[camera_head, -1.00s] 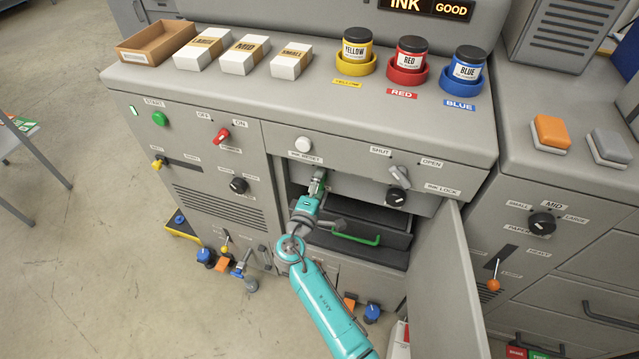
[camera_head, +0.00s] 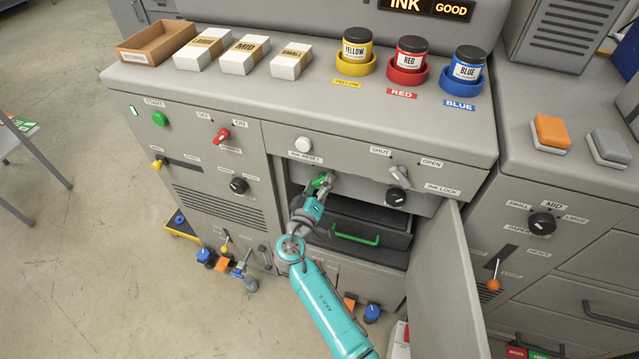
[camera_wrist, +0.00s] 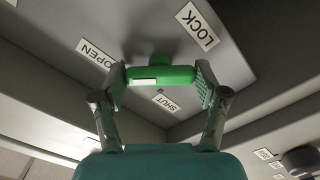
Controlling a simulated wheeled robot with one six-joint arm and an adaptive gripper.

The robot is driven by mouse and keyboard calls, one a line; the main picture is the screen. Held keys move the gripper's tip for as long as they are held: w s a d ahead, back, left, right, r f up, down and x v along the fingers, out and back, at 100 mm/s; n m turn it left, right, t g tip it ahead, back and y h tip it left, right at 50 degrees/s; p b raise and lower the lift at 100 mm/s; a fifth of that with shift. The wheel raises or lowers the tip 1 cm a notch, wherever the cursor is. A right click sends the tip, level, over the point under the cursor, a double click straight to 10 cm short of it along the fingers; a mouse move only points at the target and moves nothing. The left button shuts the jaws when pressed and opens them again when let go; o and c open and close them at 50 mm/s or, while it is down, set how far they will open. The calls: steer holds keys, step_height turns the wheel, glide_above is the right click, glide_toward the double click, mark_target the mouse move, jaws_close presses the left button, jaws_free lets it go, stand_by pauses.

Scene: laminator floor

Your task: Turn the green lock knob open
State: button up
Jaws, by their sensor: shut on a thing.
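The green lock knob (camera_wrist: 160,75) is a bar with a white mark at its left part, on the underside of the grey housing. It lies crosswise between the two fingers of my gripper (camera_wrist: 161,83), one finger pad at each end, so my gripper is shut on it. The labels OPEN (camera_wrist: 97,53), SHUT (camera_wrist: 166,102) and LOCK (camera_wrist: 197,26) surround the knob; the knob's left end is near OPEN. In the head view the knob (camera_head: 320,180) shows as green at the end of my arm, under the counter front.
A grey door (camera_head: 437,275) stands open at the right of the cabinet bay. Below my gripper is a dark drawer with a green handle (camera_head: 356,239).

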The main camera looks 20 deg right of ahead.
steer(key=shift+m, duration=0.3)
steer(key=shift+f, duration=0.1)
steer(key=o, duration=1.2)
steer(key=shift+c, duration=0.2)
steer(key=v, duration=1.2)
